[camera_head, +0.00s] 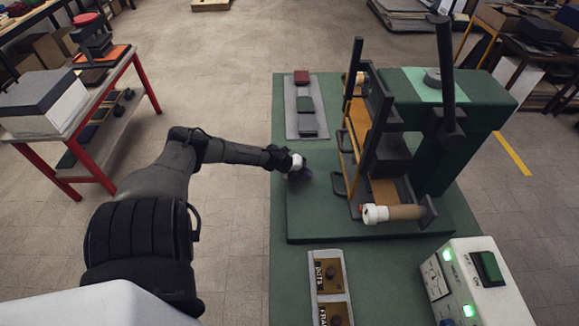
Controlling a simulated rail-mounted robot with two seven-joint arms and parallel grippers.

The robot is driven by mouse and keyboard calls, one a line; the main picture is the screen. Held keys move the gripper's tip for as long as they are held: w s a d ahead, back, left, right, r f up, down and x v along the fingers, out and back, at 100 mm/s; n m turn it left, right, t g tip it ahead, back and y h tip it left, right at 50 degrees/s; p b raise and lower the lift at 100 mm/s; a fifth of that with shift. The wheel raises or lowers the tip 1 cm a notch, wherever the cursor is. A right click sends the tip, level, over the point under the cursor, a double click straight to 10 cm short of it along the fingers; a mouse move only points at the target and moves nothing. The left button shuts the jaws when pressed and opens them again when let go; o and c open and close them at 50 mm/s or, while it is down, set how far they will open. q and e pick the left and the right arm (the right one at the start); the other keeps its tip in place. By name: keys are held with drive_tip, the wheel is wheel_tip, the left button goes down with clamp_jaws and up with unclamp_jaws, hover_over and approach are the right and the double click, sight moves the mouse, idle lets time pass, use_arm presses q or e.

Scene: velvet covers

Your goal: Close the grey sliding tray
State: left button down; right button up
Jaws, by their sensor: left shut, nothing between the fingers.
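My left gripper (302,175) reaches in from the left and points right, over the green table. It is small and dark here; its fingers are shut with nothing between them. What looks like the grey sliding tray (355,199) is in the green press, with a dark looped handle (338,184) on its left side. The gripper is to the left of this handle, with a small gap seen between them. The press frame hides much of the tray, so I cannot tell how far out it sits. My right gripper is not in view.
The green press (466,100) has upright dark posts and a roll (392,213) at its front. A labelled tray (329,285) and a control box (474,282) are in front. A red-framed cart (98,120) stands left.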

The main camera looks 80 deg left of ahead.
use_arm(q)
drive_tip(key=p+v, duration=0.1)
drive_tip(key=v, duration=0.4)
drive_tip(key=shift+s+r+p, duration=0.2)
drive_tip(key=shift+s+p, duration=0.05)
drive_tip(key=shift+p, duration=0.1)
drive_tip(key=shift+s+a+r, duration=0.1)
drive_tip(key=shift+s+r, duration=0.15)
drive_tip(key=shift+s, duration=0.05)
